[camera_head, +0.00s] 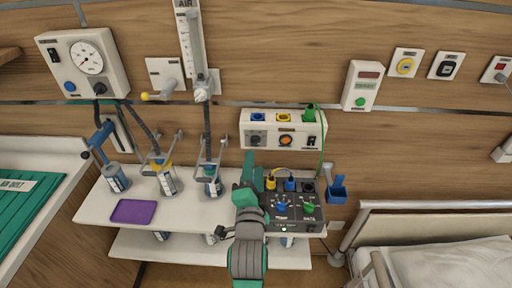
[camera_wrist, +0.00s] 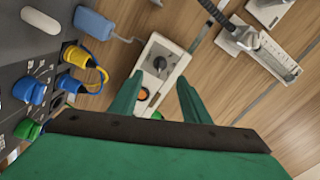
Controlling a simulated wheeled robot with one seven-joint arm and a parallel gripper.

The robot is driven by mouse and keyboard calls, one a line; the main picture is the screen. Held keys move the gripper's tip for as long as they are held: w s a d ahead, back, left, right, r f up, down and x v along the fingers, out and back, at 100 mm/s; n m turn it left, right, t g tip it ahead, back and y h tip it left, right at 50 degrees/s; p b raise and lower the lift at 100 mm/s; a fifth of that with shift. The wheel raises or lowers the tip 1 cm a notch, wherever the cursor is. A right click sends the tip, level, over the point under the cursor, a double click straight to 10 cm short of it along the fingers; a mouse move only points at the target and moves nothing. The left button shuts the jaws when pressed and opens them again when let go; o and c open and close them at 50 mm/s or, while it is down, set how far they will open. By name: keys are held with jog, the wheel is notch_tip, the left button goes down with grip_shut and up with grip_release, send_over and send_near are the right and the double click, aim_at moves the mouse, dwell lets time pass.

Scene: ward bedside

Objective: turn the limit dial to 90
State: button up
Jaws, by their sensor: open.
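A dark control box (camera_head: 318,222) stands on the white shelf, with a blue dial (camera_head: 282,207) and a green dial (camera_head: 309,208) on its top. In the wrist view the blue dial (camera_wrist: 29,90) and the green dial (camera_wrist: 27,129) are at the left edge. Their labels are too small to read, so I cannot tell which is the limit dial or its setting. My gripper (camera_head: 248,173) is just left of the box in the head view, partly hiding its left side. In the wrist view my gripper (camera_wrist: 158,84) is open and empty, with its fingers apart from both dials.
Yellow (camera_head: 270,183) and blue (camera_head: 291,185) plugs stand at the box's back edge. A white wall panel (camera_head: 320,130) is behind it. A purple tray (camera_head: 133,212) and several bottles are on the shelf (camera_head: 190,216) to the left. A bed rail (camera_head: 430,205) is at right.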

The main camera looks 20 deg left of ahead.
aim_at(255, 144)
jog(key=x, duration=0.8)
jog(key=shift+w+a, duration=0.2)
jog(key=shift+w, duration=0.05)
jog(key=c, duration=1)
jog(key=shift+w, duration=0.1)
jog(key=shift+c, duration=0.2)
